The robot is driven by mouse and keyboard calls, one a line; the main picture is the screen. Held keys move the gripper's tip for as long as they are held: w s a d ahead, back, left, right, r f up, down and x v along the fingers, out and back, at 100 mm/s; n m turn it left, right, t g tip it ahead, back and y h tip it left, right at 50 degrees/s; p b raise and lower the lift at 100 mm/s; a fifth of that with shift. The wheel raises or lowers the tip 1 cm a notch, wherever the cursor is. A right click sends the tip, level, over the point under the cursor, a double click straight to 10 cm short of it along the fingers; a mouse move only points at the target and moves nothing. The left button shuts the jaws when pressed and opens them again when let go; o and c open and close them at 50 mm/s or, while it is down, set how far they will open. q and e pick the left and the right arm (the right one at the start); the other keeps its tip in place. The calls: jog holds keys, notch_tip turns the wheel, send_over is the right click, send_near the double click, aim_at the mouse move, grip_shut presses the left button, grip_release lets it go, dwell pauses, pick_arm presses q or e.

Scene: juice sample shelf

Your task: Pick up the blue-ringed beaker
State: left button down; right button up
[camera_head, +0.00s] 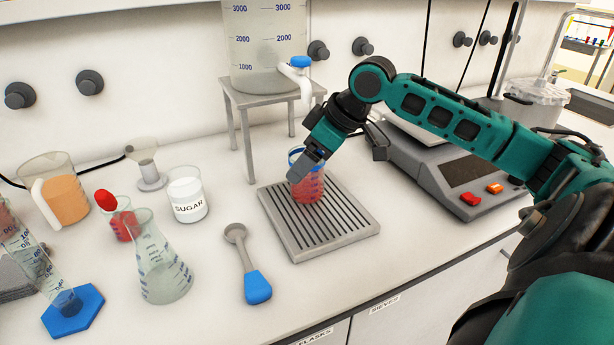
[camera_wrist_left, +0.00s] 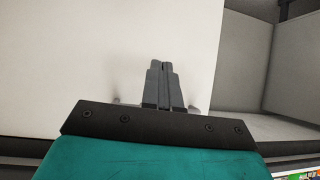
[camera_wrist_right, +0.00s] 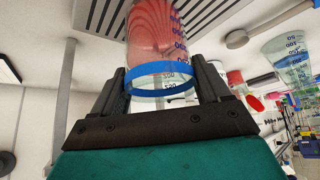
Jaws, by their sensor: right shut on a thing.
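The blue-ringed beaker (camera_head: 307,187) holds red liquid and stands upright on or just above the grey slatted tray (camera_head: 345,240); I cannot tell if it touches. My right gripper (camera_head: 305,168) comes down from above and is shut on the beaker near its rim. In the right wrist view the beaker's blue ring (camera_wrist_right: 161,69) lies between the two fingers (camera_wrist_right: 162,85). My left gripper (camera_wrist_left: 165,68) shows only in the left wrist view, its fingers together, with nothing between them.
A grey stand (camera_head: 231,95) with a large dispenser is behind the tray. A scale (camera_head: 465,180) stands to the right. A sugar beaker (camera_head: 187,195), a conical flask (camera_head: 160,270), and a blue-handled scoop (camera_head: 257,287) stand or lie to the left.

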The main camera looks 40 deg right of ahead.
jog(key=c, duration=0.6)
jog(key=shift+c, duration=1)
jog(key=shift+r, duration=0.15)
